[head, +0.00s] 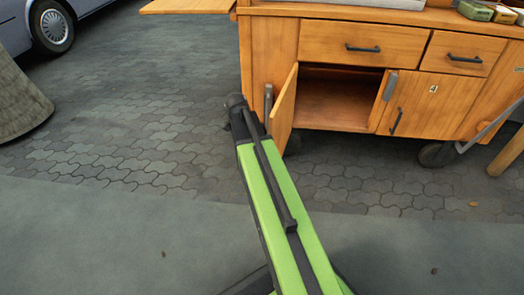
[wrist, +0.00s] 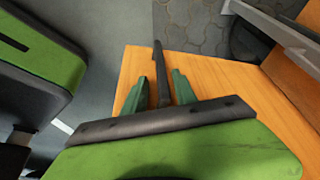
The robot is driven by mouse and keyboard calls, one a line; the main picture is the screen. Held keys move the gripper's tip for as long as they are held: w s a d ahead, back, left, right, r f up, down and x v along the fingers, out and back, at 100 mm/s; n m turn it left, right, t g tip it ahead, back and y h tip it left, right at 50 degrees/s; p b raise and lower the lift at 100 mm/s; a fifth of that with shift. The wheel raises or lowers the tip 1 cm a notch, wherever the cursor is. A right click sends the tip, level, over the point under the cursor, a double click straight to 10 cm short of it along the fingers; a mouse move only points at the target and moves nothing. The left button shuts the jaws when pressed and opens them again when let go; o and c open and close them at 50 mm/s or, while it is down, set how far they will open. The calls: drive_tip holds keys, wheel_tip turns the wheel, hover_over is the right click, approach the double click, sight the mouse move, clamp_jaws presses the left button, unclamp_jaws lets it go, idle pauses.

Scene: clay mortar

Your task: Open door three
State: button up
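The wooden cabinet has a lower left door (head: 283,108) that stands swung out, showing a dark, empty-looking compartment (head: 332,100). No number is visible on this door. In the wrist view its wooden face (wrist: 225,92) lies under my gripper (wrist: 160,74). The dark bar handle (wrist: 158,52) lies between my two green fingers, which stand apart with small gaps on both sides of it. In the head view, my gripper is hidden by my green arm and the door.
A shut door marked 4 (head: 415,103) is to the right of the opening, under two shut drawers (head: 362,42). Caster wheels (head: 437,154) are underneath. A van (head: 45,28) stands at far left. The paving left of the open door is clear.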

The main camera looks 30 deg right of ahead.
drive_tip(key=shift+d+r, duration=0.1)
drive_tip(key=p+v, duration=1.6)
drive_tip(key=v, duration=0.1)
